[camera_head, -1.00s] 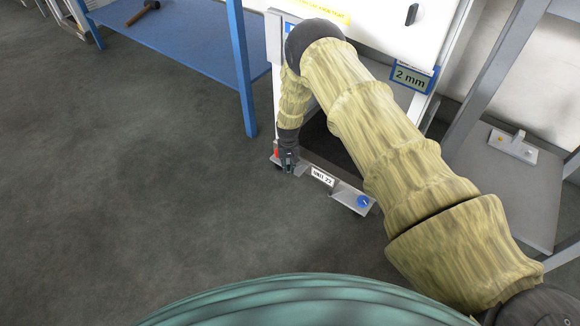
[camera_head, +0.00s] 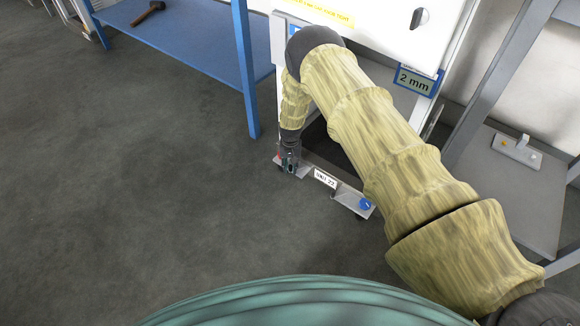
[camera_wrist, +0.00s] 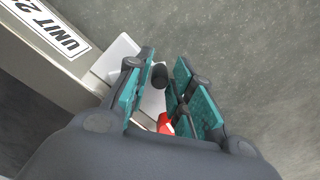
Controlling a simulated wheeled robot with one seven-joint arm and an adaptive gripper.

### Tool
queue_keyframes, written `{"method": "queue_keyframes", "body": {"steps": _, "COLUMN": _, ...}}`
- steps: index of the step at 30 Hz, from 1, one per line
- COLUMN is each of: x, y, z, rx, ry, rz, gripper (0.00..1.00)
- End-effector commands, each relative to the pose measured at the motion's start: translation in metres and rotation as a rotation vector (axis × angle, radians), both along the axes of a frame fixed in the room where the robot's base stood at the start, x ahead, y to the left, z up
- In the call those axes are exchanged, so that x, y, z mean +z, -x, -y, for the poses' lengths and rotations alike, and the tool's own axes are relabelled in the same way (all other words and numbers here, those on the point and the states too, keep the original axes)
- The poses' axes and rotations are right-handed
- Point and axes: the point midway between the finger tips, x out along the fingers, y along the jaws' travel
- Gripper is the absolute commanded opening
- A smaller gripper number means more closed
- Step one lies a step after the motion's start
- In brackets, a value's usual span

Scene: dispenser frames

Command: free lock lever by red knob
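My gripper (camera_wrist: 164,82) is open at the left end of the unit's grey front bar (camera_head: 345,196). In the wrist view its teal-padded fingers stand apart. A short dark cylinder (camera_wrist: 159,76) shows between them, with gaps visible at its sides. A red part (camera_wrist: 165,124), probably the red knob, lies between the fingers nearer the palm and is partly covered. In the head view only a sliver of red (camera_head: 279,155) shows beside my gripper. A pale metal plate (camera_wrist: 122,56) reaches under the left finger. Which piece is the lock lever I cannot tell.
A blue knob (camera_head: 365,204) sits at the bar's right end, past the "UNIT 22" label (camera_head: 325,179). A blue table (camera_head: 190,40) with a hammer stands at the upper left. A grey shelf (camera_head: 515,190) is on the right. The floor at left is clear.

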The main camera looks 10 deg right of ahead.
Motion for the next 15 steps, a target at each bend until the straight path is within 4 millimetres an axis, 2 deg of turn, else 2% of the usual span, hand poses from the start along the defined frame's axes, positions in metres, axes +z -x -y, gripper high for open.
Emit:
{"method": "queue_keyframes", "body": {"steps": 11, "x": 0.0009, "y": 0.0003, "z": 0.0005, "rx": 0.0, "ry": 0.0, "rz": -0.001, "gripper": 0.37}}
{"method": "queue_keyframes", "body": {"steps": 15, "x": 0.0091, "y": -0.0001, "z": 0.0006, "rx": 0.0, "ry": 0.0, "rz": 0.0, "gripper": 0.37}}
